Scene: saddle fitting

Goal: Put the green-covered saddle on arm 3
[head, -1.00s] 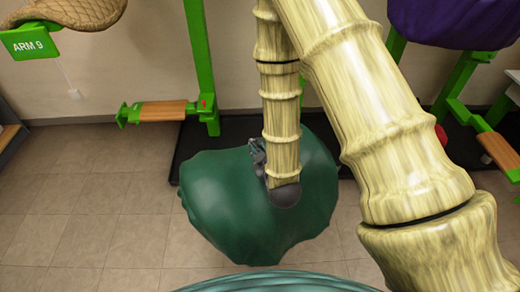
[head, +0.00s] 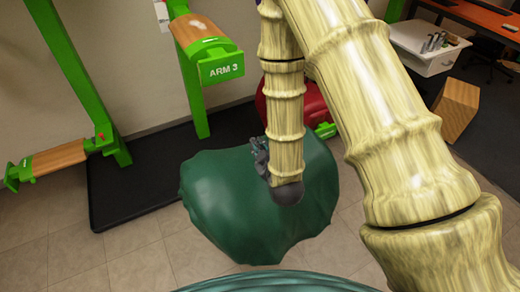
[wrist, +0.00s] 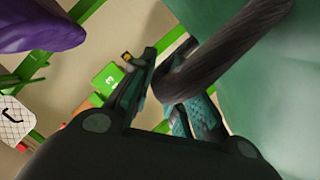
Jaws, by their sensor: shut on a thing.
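The green-covered saddle (head: 240,210) hangs from my gripper (head: 262,158) in the middle of the head view, above the floor. In the wrist view my gripper (wrist: 170,88) is shut around a dark brown part of the saddle, and the green cover (wrist: 275,75) fills the right side. Arm 3 (head: 203,38) is a green bracket with a bare wooden top and an ARM 3 plate, at upper centre-left in the head view. It is beyond the saddle and apart from it. My arm hides part of the saddle's top.
Another bare wooden-topped arm (head: 58,158) stands at the left. A red-covered saddle (head: 313,102) is partly hidden behind my arm. A black mat (head: 140,180) lies under the rack. A white drawer unit (head: 425,45) and wooden box (head: 455,110) stand at right. A purple cover (wrist: 35,28) shows in the wrist view.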

